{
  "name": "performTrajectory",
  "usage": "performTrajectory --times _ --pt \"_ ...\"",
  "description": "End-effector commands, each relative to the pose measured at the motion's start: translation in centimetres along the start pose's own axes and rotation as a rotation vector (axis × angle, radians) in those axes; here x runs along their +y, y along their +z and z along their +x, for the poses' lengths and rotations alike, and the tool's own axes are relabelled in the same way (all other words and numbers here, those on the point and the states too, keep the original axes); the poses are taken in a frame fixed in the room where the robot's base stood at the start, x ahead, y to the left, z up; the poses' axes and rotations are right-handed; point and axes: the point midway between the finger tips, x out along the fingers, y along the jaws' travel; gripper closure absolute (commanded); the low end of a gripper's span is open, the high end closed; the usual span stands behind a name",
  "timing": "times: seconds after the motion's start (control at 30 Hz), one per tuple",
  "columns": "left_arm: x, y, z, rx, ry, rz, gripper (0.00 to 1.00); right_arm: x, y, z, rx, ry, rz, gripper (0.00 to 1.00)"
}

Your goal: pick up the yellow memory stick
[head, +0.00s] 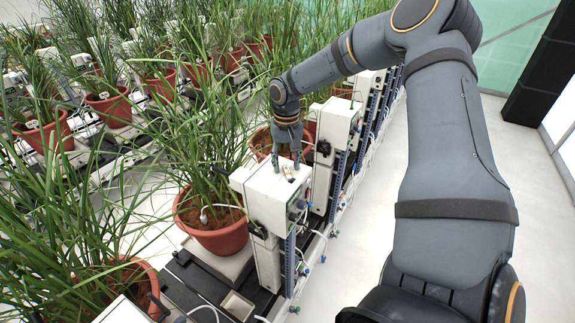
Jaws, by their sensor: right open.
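My right gripper (287,163) points down over the top of a white control box (268,193) in the middle of the head view. Its fingers are apart, with one on each side of a small spot on the box top. A tiny pale yellowish thing (290,176) shows there, close to the fingertips. It may be the yellow memory stick, but it is too small to tell for sure. I cannot tell whether the fingers touch it. My left gripper is not in view.
Terracotta pots with tall grass, one of them (213,238) just left of the box, crowd the left side. More white boxes (337,122) stand in a row behind. Cables and connectors hang along the box's right side. The pale floor (345,245) at right is clear.

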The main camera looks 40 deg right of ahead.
Motion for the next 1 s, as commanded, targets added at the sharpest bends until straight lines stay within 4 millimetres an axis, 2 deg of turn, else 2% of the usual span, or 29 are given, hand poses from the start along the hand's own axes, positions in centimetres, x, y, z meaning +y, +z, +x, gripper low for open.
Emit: performTrajectory --times 0.53,0.83,1.0 --pt "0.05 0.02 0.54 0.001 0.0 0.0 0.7 0.0 -0.02 0.46 0.0 0.0 0.0 0.56" --pt "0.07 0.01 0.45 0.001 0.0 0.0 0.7 0.0 0.0 0.4 0.0 0.0 0.0 0.95" --pt "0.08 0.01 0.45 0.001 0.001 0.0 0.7 0.01 0.0 0.4 0.0 0.0 0.0 0.98"
